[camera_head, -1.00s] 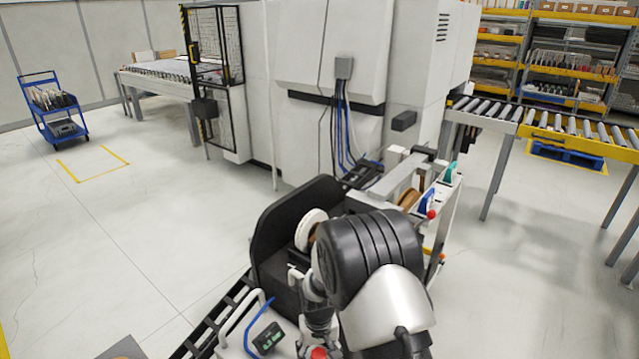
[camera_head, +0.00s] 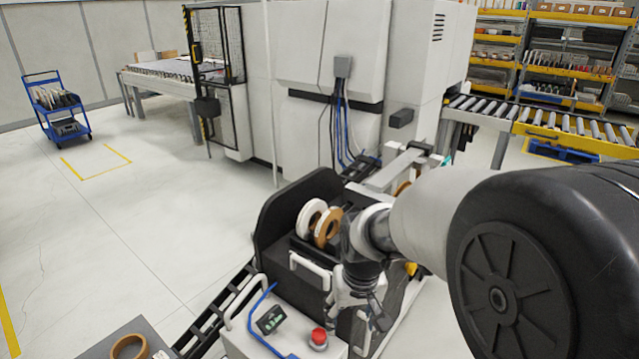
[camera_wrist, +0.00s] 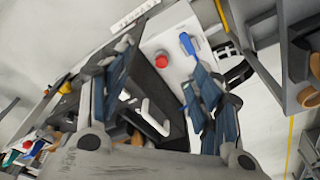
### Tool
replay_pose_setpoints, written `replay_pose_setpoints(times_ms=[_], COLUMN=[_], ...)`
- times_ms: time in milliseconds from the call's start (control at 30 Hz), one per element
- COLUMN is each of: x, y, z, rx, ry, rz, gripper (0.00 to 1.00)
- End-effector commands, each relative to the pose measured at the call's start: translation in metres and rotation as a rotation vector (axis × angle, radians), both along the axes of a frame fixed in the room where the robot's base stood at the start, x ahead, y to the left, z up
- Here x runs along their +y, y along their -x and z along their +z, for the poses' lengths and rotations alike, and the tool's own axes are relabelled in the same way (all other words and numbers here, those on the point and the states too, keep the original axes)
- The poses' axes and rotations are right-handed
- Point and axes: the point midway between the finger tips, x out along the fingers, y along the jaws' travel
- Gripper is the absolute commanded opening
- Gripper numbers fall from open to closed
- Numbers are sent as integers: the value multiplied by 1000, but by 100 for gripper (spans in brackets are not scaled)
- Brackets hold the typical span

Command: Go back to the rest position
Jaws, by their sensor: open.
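My gripper (camera_head: 357,318) hangs below my wrist over the cart in the head view, pointing down and empty. In the wrist view its two blue-padded fingers (camera_wrist: 157,50) are spread apart with nothing between them. Behind them show the red button (camera_wrist: 161,60) and a white handle of the cart. My arm crosses the right side of the head view and hides part of the cart and floor there.
The cart holds a white roll (camera_head: 310,218) and a brown roll (camera_head: 328,229) upright. A red button (camera_head: 318,338) sits on its front. A brown ring (camera_head: 129,347) lies on a grey surface at bottom left.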

Motion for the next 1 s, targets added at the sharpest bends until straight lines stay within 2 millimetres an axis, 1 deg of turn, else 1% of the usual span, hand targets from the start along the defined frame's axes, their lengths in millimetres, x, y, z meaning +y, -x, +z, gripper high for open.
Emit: replay_pose_setpoints(times_ms=[33, 100, 167, 200, 267, 300, 367, 400, 533, 600, 700, 800, 1000], x=[-9, -21, -30, -35, -43, -49, -55, -59, -69, -72, -75, -76, -76], y=[14, 35, 54, 68, 89, 103, 125, 138, 178, 193, 208, 214, 215], z=[25, 50, 69, 80, 94, 102, 112, 117, 125, 125, 125, 124, 124], rx=[-29, -54, -76, -92, -115, -129, -152, -167, -209, -225, -239, -246, -245], ry=[-5, -7, -9, -9, -11, -11, -11, -11, -10, -9, -7, -6, -6], rz=[-12, -28, -39, -48, -59, -68, -79, -87, -110, -117, -125, -130, -130], gripper=[59, 59, 59, 59, 59, 59, 59, 59, 59, 59, 59, 59, 59])
